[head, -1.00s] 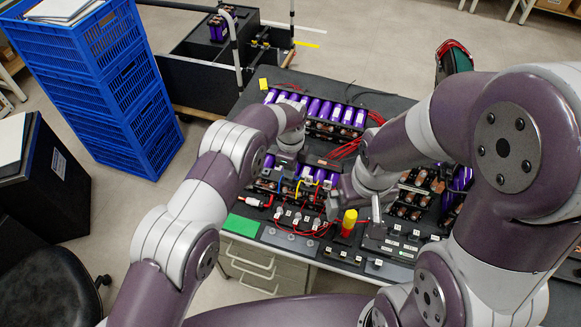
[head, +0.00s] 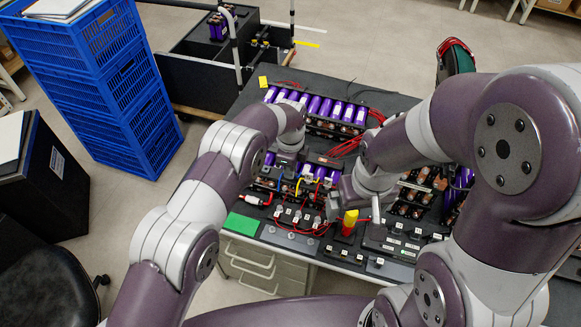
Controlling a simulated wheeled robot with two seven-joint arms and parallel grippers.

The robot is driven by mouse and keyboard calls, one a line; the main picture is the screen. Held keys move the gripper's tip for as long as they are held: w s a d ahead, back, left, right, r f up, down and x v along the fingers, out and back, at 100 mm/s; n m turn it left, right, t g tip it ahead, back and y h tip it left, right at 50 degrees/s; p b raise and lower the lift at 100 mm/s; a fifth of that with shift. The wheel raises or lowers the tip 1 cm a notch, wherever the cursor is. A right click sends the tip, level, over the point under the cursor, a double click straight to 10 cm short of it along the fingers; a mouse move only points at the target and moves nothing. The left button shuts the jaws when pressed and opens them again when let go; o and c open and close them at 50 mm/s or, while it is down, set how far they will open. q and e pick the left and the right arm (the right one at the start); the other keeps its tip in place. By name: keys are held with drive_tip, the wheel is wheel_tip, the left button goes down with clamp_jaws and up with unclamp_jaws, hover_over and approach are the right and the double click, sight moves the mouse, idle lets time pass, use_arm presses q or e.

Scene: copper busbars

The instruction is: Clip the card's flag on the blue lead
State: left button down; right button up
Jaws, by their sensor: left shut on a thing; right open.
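My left gripper (head: 284,168) points down over the near row of purple cells (head: 327,173) in the middle of the bench. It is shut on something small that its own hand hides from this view. My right gripper (head: 334,203) is open, low over the front of the bench, to the right of the wired cells. Several small white lettered tags (head: 297,213) stand in a row among red wires at the front. A yellow lead (head: 307,181) arches by the cells. A tiny bit of blue shows near the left fingers; I cannot tell whether it is the blue lead. I cannot make out the card.
A yellow and red upright object (head: 349,222) stands close to my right gripper. A green pad (head: 241,223) lies at the front left edge of the dark bench (head: 395,102). Another row of purple cells (head: 318,105) is behind. Blue crates (head: 100,90) stand on the floor left.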

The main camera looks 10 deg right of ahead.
use_arm(q)
drive_tip(key=shift+f, duration=0.3)
drive_tip(key=c, duration=1)
unclamp_jaws()
drive_tip(key=shift+c, duration=0.2)
wheel_tip(320, 180, up, 6)
drive_tip(key=p, duration=0.3)
drive_tip(key=shift+r, duration=0.15)
